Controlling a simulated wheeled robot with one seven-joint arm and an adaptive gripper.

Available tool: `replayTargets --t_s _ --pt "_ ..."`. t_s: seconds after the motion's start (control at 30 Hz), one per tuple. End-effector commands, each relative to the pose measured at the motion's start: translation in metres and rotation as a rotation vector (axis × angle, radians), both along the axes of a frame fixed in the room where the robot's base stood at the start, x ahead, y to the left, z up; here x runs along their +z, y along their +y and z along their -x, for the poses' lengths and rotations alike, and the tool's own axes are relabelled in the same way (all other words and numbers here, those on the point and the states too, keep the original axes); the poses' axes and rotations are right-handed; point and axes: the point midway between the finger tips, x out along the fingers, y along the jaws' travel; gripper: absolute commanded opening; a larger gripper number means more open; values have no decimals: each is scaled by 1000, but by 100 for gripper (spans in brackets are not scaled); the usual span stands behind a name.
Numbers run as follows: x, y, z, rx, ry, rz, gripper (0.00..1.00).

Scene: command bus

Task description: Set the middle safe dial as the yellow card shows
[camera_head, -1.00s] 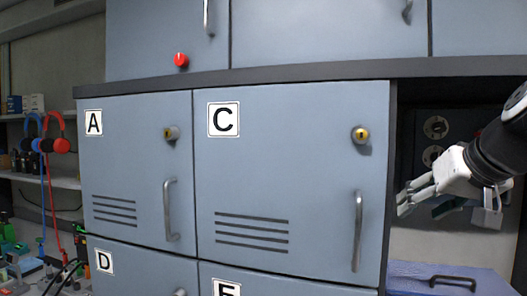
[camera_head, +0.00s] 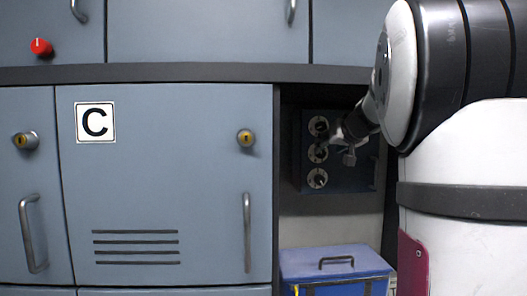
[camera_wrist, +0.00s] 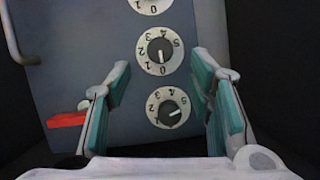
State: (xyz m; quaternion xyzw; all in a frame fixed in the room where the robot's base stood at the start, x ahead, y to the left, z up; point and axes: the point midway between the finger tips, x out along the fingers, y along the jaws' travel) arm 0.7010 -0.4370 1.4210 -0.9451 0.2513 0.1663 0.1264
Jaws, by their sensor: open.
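The safe (camera_head: 350,178) is a dark blue box inside the open bay, with three round white dials in a column. The middle dial (camera_head: 318,152) is partly behind my gripper (camera_head: 337,142) in the head view. In the wrist view the middle dial (camera_wrist: 160,50) shows a white face with numbers and a dark knob at its centre. Another dial (camera_wrist: 168,107) lies below it there, and the third (camera_wrist: 150,3) is cut by the top edge. My gripper (camera_wrist: 160,85) is open, teal pads on either side of the dial column, with nothing between them. I see no yellow card.
A red piece (camera_wrist: 67,119) and a grey metal bar (camera_wrist: 12,35) are at the left in the wrist view. A blue box with a black handle (camera_head: 336,262) stands under the safe. Grey locker door C (camera_head: 165,190) borders the bay at left.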

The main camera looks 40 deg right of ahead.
Motion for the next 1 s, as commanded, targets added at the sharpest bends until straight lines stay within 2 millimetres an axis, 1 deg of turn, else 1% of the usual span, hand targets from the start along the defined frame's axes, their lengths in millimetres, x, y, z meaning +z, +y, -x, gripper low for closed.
replayTargets --t_s 0.1,0.2,0.33,0.5,0.77,0.8,0.87,0.9,0.97,1.0 --pt "-9 -10 -19 1 3 -3 48" --pt "-15 -17 -32 0 1 -2 48" --pt "-20 -23 -44 1 1 -1 48" --pt "-24 -27 -52 1 -1 -1 48" --pt "-24 -27 -53 1 0 0 48" --pt "-25 -27 -53 1 0 0 46" --pt "-25 -27 -53 1 0 0 32" --pt "-25 -27 -53 1 0 0 23" --pt "-25 -27 -53 1 0 0 9" --pt "-25 -27 -53 1 0 0 0"
